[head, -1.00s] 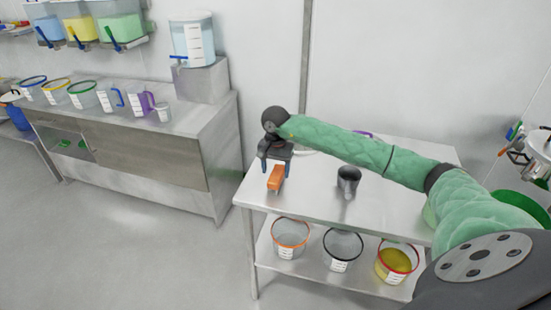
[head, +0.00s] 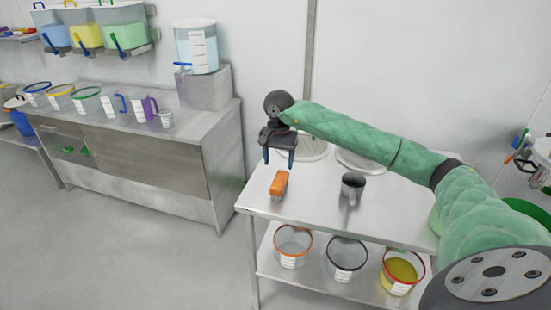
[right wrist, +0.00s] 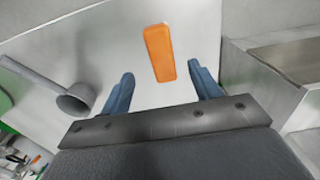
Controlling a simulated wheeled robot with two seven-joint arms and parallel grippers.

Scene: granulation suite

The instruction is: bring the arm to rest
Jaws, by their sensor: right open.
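My right gripper (head: 279,157) hangs over the left part of the steel table (head: 310,205), its two blue fingers apart with nothing between them. In the right wrist view the open fingers (right wrist: 163,92) point toward an orange block (right wrist: 159,52) on the tabletop, apart from it. In the head view the orange block (head: 279,184) lies just in front of and below the gripper, near the table's left edge. My right arm reaches in from the right in a green quilted sleeve. My left gripper is in neither view.
A dark grey cup with a handle (head: 352,188) stands right of the orange block. Round pale discs (head: 312,148) lie at the table's back. Buckets with orange (head: 292,246), black (head: 346,258) and red (head: 401,272) rims stand on the lower shelf. A steel counter (head: 150,150) stands left.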

